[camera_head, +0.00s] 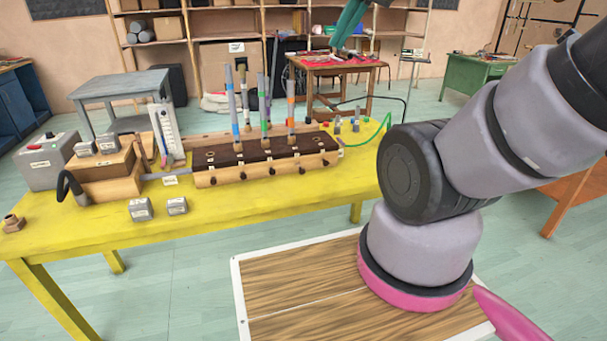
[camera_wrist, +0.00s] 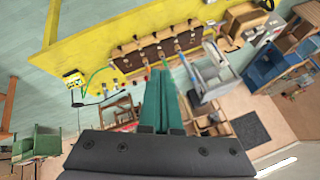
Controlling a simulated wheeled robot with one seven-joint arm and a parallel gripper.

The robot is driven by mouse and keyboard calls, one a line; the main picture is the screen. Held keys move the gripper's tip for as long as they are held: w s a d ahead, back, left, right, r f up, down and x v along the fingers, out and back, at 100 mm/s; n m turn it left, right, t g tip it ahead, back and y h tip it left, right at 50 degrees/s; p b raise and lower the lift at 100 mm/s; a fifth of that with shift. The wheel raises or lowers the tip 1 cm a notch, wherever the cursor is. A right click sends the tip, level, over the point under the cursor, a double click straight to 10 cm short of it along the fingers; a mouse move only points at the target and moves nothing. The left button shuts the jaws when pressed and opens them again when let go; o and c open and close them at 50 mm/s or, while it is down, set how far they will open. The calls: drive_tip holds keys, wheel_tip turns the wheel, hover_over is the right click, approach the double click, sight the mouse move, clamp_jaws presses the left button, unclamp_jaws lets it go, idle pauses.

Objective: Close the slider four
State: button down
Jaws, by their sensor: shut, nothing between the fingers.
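A long wooden box (camera_head: 262,172) with a dark top lies on the yellow table. Several dark slider knobs (camera_head: 271,170) stick out along its front; I cannot tell which is slider four or how far each is pushed in. Striped tubes (camera_head: 264,104) stand upright on the box. The box also shows upside down in the wrist view (camera_wrist: 152,52). My gripper (camera_head: 336,44) has teal fingers, shut and empty, high at the top of the head view, apart from the box. The fingers also fill the middle of the wrist view (camera_wrist: 159,70).
The yellow table (camera_head: 230,213) holds small metal blocks (camera_head: 140,209), a grey control box (camera_head: 46,162) and a white gauge (camera_head: 167,131). A green cable (camera_head: 372,138) loops at its right end. A wooden platform (camera_head: 290,290) lies in front. Air above the sliders' front looks clear.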

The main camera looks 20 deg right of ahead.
drive_tip(key=w+d+f+m+g+y, duration=0.3)
drive_tip(key=w+f+m+g+y, duration=0.35)
drive_tip(key=w+f+m, duration=1.3)
drive_tip(key=m+t+y, duration=0.4)
drive_tip(key=m+t, duration=0.8)
drive_tip(key=m, duration=1)
approach(301, 171)
drive_tip(key=a, duration=0.5)
drive_tip(key=shift+w+f, duration=0.1)
drive_tip(key=shift+f, duration=0.1)
drive_tip(key=w, duration=0.2)
drive_tip(key=shift+w+d, duration=0.15)
drive_tip(key=shift+w, duration=0.15)
drive_tip(key=shift+w+f, duration=0.1)
drive_tip(key=shift+w, duration=0.5)
